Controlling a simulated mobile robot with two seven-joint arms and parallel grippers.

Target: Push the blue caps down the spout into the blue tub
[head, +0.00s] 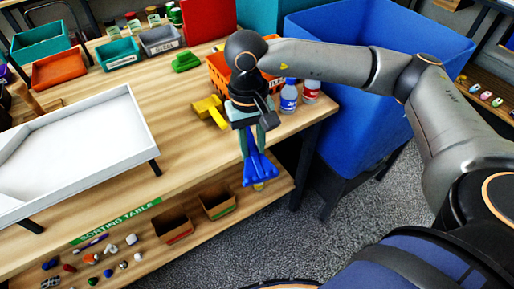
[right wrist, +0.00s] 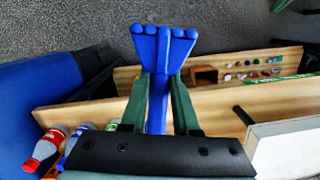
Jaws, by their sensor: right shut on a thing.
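My right gripper (head: 254,148) is shut on the handle of a blue rake-like tool (head: 259,170). The tool hangs head down in front of the table edge, clear of the table top. In the right wrist view the tool's fingered blue head (right wrist: 163,42) extends beyond the green fingers (right wrist: 160,76). The white tray (head: 75,150) stands on the table at left; its visible floor looks empty, and its left part is cut off. I cannot make out blue caps or a spout. A large blue tub (head: 345,125) stands right of the table. My left gripper is out of view.
Two bottles (head: 289,97) and an orange bin (head: 217,74) stand near the table's right end, by a yellow object (head: 209,108). Small coloured items (head: 92,258) and cardboard boxes (head: 173,225) are on the lower shelf. The table (head: 180,135) is bare between tray and yellow object.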

